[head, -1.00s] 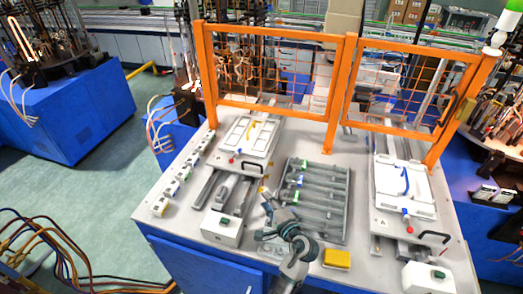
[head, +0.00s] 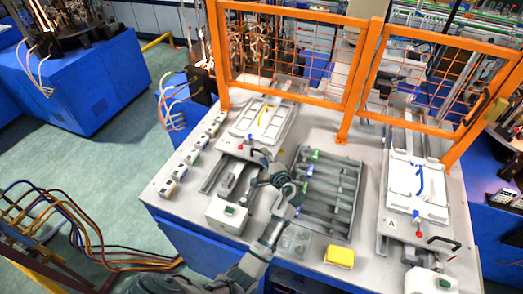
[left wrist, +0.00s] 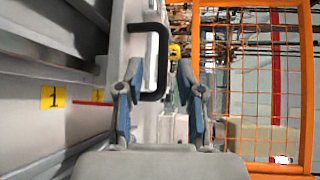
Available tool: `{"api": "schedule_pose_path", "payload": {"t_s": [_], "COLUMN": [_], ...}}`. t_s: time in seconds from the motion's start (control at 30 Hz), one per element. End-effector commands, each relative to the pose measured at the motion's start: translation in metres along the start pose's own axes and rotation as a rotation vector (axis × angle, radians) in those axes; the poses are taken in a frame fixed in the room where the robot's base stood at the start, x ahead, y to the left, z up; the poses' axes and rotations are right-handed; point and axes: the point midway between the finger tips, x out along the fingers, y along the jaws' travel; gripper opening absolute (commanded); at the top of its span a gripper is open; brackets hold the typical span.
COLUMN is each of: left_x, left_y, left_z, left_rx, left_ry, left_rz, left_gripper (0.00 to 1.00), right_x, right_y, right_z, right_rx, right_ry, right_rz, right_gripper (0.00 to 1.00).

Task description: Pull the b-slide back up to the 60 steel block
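The left slide (head: 243,145), taken as the b-slide since the right one bears an "A", is a pale plate on rails with a white tray (head: 262,118) on it. Its black handle (left wrist: 163,60) shows in the left wrist view, ahead of and between my finger lines. My left gripper (left wrist: 160,85) is open and empty, with its fingers spread. In the head view my left gripper (head: 264,172) is close to the slide's front right corner; I cannot tell whether it touches the handle. I cannot make out a block marked 60. My right gripper is not in view.
A white button box (head: 228,213) stands in front of the left rails. A grey rack (head: 335,190) with several bars lies to the right. The right slide (head: 408,222) is beyond it. An orange mesh fence (head: 300,15) closes the back. A yellow block (head: 340,257) lies near the front edge.

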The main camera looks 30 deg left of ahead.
Motion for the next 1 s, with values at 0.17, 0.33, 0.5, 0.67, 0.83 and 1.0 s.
{"api": "schedule_pose_path", "payload": {"t_s": [0.17,0.33,0.5,0.67,0.83,1.0], "left_x": [0.027,0.038,0.039,0.039,0.039,0.039], "left_y": [-0.002,0.0,0.0,0.0,0.0,0.001], "left_z": [0.0,-0.001,0.0,0.0,-0.001,0.0], "left_rx": [0.001,0.001,0.0,0.0,0.0,0.001], "left_ry": [-0.001,0.0,0.001,0.0,0.0,0.0], "left_rz": [-0.002,0.0,0.0,0.0,0.0,0.001], "left_gripper": [0.37,0.37,0.37,0.22,0.0,0.0], "right_x": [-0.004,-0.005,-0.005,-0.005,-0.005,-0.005], "right_y": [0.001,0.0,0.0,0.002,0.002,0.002], "right_z": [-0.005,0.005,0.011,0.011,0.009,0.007], "right_rx": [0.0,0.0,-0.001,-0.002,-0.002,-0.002], "right_ry": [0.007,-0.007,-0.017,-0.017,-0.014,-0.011], "right_rz": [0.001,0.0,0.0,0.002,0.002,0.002], "right_gripper": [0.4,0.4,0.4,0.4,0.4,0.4]}}
